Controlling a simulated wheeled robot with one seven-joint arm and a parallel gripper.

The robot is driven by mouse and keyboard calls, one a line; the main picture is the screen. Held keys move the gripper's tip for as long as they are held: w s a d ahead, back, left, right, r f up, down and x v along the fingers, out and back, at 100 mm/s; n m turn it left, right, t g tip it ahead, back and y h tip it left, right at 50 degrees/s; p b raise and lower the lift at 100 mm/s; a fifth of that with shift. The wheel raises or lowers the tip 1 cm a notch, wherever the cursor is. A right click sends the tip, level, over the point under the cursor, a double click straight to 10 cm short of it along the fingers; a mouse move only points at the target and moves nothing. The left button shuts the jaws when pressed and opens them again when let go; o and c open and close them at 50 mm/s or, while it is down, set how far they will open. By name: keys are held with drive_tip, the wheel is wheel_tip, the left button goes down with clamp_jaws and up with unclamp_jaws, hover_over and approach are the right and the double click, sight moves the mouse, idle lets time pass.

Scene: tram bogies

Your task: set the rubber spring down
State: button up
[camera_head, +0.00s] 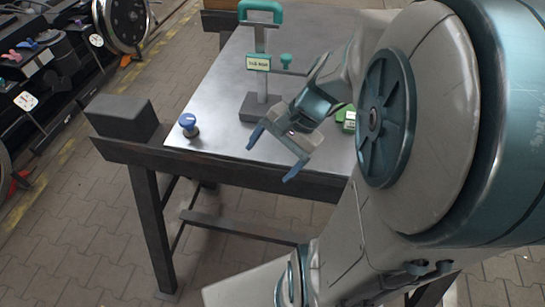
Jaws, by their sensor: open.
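My gripper (277,153) is open, with its two blue fingertips spread apart near the front edge of the steel-topped table (222,92). Nothing shows between the fingers. I cannot pick out the rubber spring with certainty. A dark grey block (120,117) sits at the table's left corner. A small dark piece with a blue round top (188,123) stands upright on the tabletop, left of my gripper and apart from it. My arm hides the right part of the table.
A stand with a teal handle (260,12) and a small label plate rises from the tabletop behind my gripper. A green item (346,119) lies partly hidden by my arm. Dark bogie equipment (50,75) with a wheel (125,22) lines the left. Paved floor between is clear.

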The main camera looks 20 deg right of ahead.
drive_tip(key=n+h, duration=0.2)
drive_tip(key=n, duration=0.1)
drive_tip(key=s+r+n+h, duration=0.1)
drive_tip(key=n+h, duration=0.1)
drive_tip(key=n, duration=0.2)
drive_tip(key=s+a+n+t+h, duration=0.1)
drive_tip(key=n, duration=0.3)
drive_tip(key=shift+s+r+h, duration=0.2)
drive_tip(key=shift+h, duration=0.2)
